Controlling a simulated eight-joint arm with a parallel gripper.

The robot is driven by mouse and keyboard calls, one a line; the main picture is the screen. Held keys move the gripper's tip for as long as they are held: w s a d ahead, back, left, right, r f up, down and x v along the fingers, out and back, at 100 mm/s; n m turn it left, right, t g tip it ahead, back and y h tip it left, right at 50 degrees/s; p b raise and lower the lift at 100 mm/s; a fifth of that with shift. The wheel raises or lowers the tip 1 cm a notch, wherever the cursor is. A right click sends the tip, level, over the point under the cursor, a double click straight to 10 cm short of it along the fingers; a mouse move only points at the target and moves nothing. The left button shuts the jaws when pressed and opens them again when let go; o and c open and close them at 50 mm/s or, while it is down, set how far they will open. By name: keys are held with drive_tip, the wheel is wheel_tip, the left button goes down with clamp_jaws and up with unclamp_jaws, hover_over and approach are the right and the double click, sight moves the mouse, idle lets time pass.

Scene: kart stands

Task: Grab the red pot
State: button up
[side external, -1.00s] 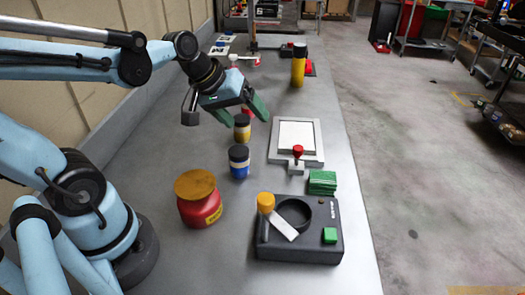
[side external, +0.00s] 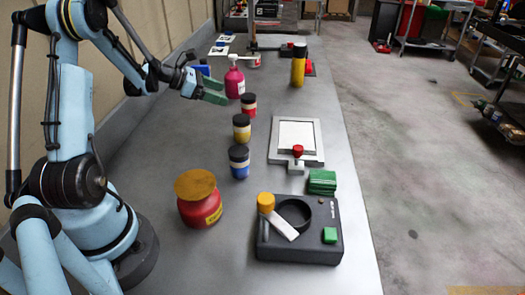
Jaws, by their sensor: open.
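A small red pot (side external: 249,108) with a dark lid stands upright on the grey bench, at the far end of a row with a yellow pot (side external: 241,132) and a blue pot (side external: 239,167). A larger red jar (side external: 200,211) with an orange lid stands nearer the camera. My gripper (side external: 222,92), with green fingers, is open and empty. In the picture it is left of and a little above the small red pot, apart from it. Its height over the bench is hard to tell.
A magenta bottle (side external: 235,84) stands close to my fingertips in the picture. A yellow cylinder (side external: 298,68), a framed white plate (side external: 295,137), a green stack (side external: 322,182) and a black device (side external: 322,250) are on the right. Bare bench lies left of the pots.

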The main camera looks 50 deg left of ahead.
sight(248, 104)
drive_tip(key=shift+a+f+n, duration=0.35)
drive_tip(key=shift+a+n, duration=0.1)
drive_tip(key=shift+n, duration=0.05)
drive_tip(key=x, duration=1.1)
drive_tip(key=shift+w+d, duration=0.3)
drive_tip(key=shift+d, duration=0.05)
drive_tip(key=shift+c, duration=0.4)
drive_tip(key=c, duration=1)
drive_tip(key=shift+r, duration=0.1)
drive_tip(key=shift+r, duration=0.1)
